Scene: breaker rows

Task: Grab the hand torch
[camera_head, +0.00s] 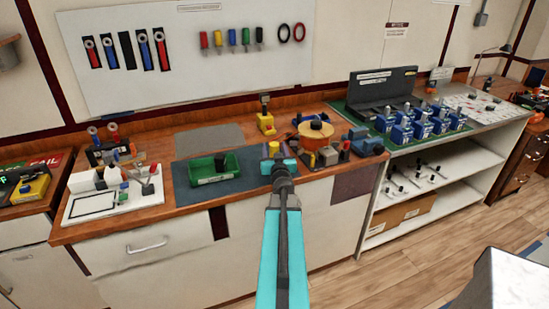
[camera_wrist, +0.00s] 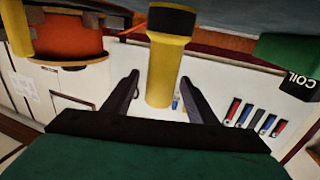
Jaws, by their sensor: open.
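The hand torch is a yellow cylinder with a black end. In the wrist view the torch (camera_wrist: 167,65) stands between the fingertips of my gripper (camera_wrist: 160,80), its black end toward the dark mat at the top. The fingers are open, one on each side. A gap shows on the left, while the right fingertip looks close to the torch; I cannot tell whether it touches. In the head view my teal gripper (camera_head: 280,166) is over the right part of the blue-grey mat (camera_head: 235,188), and a little yellow of the torch (camera_head: 273,148) shows beside it.
A green bin (camera_head: 214,170) stands left on the mat; it shows in the wrist view too (camera_wrist: 285,48). An orange spool (camera_head: 316,130) and small tools crowd the right. A yellow device (camera_head: 265,122) stands behind. A white tray (camera_head: 112,195) lies far left. The bench front is clear.

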